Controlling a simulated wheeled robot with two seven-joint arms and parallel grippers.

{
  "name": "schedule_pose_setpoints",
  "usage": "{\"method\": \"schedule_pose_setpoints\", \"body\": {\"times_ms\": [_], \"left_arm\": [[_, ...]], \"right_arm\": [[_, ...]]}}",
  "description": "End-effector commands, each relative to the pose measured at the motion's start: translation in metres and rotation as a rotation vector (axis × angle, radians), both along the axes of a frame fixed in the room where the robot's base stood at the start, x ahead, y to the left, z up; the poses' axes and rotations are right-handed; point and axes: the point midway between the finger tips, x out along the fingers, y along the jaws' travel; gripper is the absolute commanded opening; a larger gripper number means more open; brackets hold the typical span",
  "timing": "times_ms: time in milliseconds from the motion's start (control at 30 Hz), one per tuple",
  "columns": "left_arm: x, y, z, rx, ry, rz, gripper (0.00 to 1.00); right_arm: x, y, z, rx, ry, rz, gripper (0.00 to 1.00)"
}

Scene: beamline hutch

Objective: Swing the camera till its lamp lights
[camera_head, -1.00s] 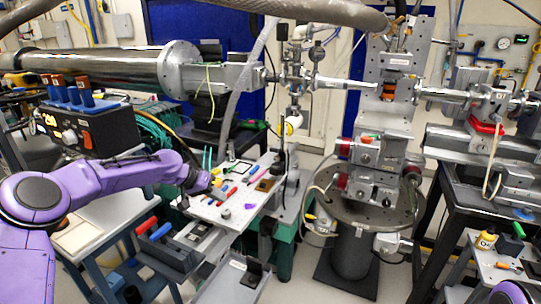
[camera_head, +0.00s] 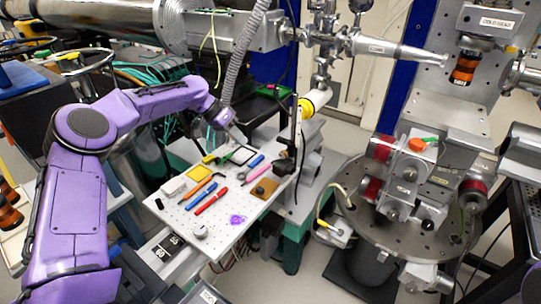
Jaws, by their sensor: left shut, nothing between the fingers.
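My left gripper (camera_head: 236,140) is shut and empty. It is just above the far edge of the perforated white board (camera_head: 165,208), with its purple arm reaching in from the left. A small dark block (camera_head: 284,167) sits low beside a thin black post (camera_head: 296,128) at the board's right edge. It may be the camera, but I cannot tell for sure. The gripper is left of this block and apart from it. I cannot pick out a lit lamp. My right gripper is out of view.
Pens and small tools, including a red pen (camera_head: 212,199), lie on the board. A yellow-ended white cylinder (camera_head: 315,102) is behind the post. A grey ribbed hose (camera_head: 241,58) hangs near my left gripper. The round steel table (camera_head: 400,238) with its stage stands at right.

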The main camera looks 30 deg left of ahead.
Motion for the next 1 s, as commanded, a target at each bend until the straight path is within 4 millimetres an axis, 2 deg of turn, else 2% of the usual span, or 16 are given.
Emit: {"method": "schedule_pose_setpoints", "body": {"times_ms": [400, 633, 1000], "left_arm": [[0.024, -0.048, -0.071, 0.001, 0.006, -0.001, 0.0], [0.018, -0.08, -0.069, 0.0, 0.003, -0.002, 0.0], [0.017, -0.087, -0.072, 0.0, 0.001, 0.0, 0.0]], "right_arm": [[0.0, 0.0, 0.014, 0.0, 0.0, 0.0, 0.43], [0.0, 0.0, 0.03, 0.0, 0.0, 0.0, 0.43], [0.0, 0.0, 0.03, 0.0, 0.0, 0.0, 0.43]]}}
